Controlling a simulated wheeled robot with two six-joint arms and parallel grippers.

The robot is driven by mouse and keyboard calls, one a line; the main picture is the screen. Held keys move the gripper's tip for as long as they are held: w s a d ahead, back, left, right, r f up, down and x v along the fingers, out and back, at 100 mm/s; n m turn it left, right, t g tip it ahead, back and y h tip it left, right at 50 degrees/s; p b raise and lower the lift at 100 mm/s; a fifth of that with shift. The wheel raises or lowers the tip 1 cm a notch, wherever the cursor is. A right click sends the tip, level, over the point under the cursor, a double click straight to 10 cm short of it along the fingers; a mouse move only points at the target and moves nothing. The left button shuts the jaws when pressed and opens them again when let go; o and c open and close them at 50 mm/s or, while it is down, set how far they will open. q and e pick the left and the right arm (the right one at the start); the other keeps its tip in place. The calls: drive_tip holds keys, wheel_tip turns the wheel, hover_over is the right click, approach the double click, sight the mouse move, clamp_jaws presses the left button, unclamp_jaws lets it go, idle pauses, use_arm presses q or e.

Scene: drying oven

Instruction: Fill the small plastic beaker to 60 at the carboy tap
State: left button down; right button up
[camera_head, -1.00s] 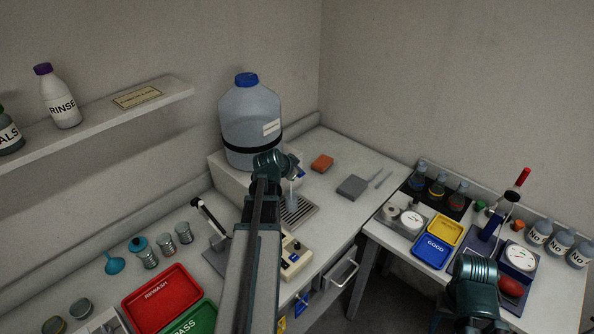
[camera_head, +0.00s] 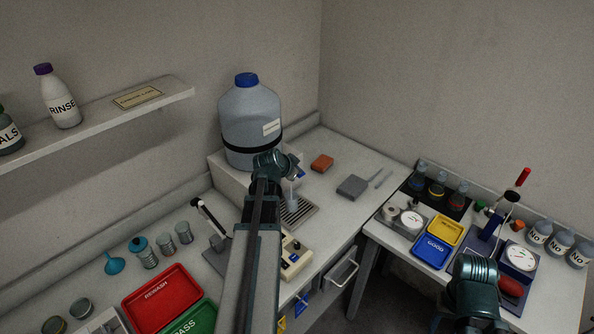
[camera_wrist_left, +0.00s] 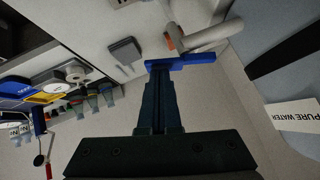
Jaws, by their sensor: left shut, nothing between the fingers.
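The carboy (camera_head: 250,112) is a translucent blue-grey bottle with a blue cap and a black band, on a white stand at the back of the left bench. A small pale translucent beaker (camera_head: 292,205) appears to stand on the drip tray (camera_head: 303,212) below the tap, partly hidden by my left arm; its level cannot be read. My left gripper (camera_head: 295,165) is at the tap, shut and empty. In the left wrist view its fingertips (camera_wrist_left: 160,72) are at the blue tap lever (camera_wrist_left: 180,62), beside the pale tap body (camera_wrist_left: 208,38). My right gripper's fingers are hidden behind its wrist (camera_head: 475,270).
An orange block (camera_head: 322,162) and a grey pad (camera_head: 352,186) lie right of the tap. Red (camera_head: 160,297) and green trays are at the near left. The right table holds yellow and blue (camera_head: 432,250) trays, bottles and instruments.

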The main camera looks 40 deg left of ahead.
use_arm(q)
drive_tip(key=shift+r, duration=0.2)
idle(0.7)
drive_tip(key=shift+r+p, duration=0.65)
drive_tip(key=shift+p, duration=0.15)
drive_tip(key=s+r+p, duration=0.7)
drive_tip(key=r+p, duration=0.4)
drive_tip(key=shift+d, duration=0.3)
drive_tip(key=shift+s, duration=0.1)
